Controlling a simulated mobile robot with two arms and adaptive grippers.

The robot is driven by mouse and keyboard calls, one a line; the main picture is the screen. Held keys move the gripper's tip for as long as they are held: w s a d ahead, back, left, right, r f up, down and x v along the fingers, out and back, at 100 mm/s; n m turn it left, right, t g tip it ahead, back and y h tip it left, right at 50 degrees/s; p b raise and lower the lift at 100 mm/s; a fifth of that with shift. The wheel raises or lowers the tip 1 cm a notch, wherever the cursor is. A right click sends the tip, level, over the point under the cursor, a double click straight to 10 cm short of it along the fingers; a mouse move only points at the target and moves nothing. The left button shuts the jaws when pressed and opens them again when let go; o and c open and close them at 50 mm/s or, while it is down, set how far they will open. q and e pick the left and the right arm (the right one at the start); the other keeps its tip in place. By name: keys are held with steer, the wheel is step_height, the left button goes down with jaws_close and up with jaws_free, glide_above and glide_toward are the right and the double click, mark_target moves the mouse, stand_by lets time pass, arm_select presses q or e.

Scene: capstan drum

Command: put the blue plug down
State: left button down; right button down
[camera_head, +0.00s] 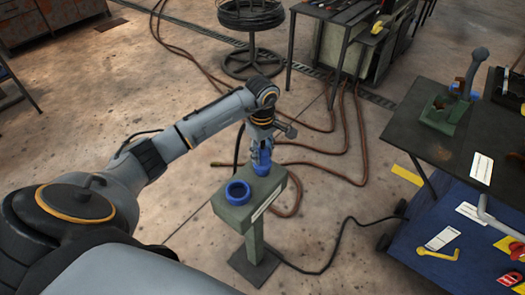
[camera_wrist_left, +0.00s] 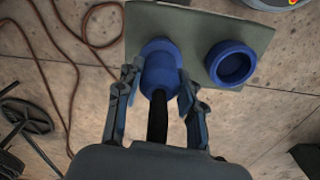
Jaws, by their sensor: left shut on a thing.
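The blue plug (camera_head: 262,168) is upright at the right part of a small green pedestal top (camera_head: 236,216). It also shows in the left wrist view (camera_wrist_left: 160,72), with a black cable running from it back toward my wrist. My left gripper (camera_head: 262,150) is shut on the plug, with a finger on each side of it in the left wrist view (camera_wrist_left: 157,92). The plug's base appears at the pedestal surface; I cannot tell whether it touches. A blue ring-shaped socket (camera_head: 238,192) sits beside it on the same top. My right gripper is not in view.
Brown hoses (camera_head: 300,165) and a black cable (camera_head: 335,255) lie on the floor. A wire-spool stand (camera_head: 250,65) is at the back.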

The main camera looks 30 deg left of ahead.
arm_select(q)
steer(key=c, duration=0.8)
jaws_free()
steer(key=shift+f, duration=0.1)
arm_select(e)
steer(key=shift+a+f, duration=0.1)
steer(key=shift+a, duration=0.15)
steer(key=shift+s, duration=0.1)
arm_select(q)
steer(key=shift+r, duration=0.35)
step_height(320, 180, up, 11)
steer(key=shift+f+b, duration=0.2)
steer(key=shift+b, duration=0.6)
steer(key=shift+r, duration=0.55)
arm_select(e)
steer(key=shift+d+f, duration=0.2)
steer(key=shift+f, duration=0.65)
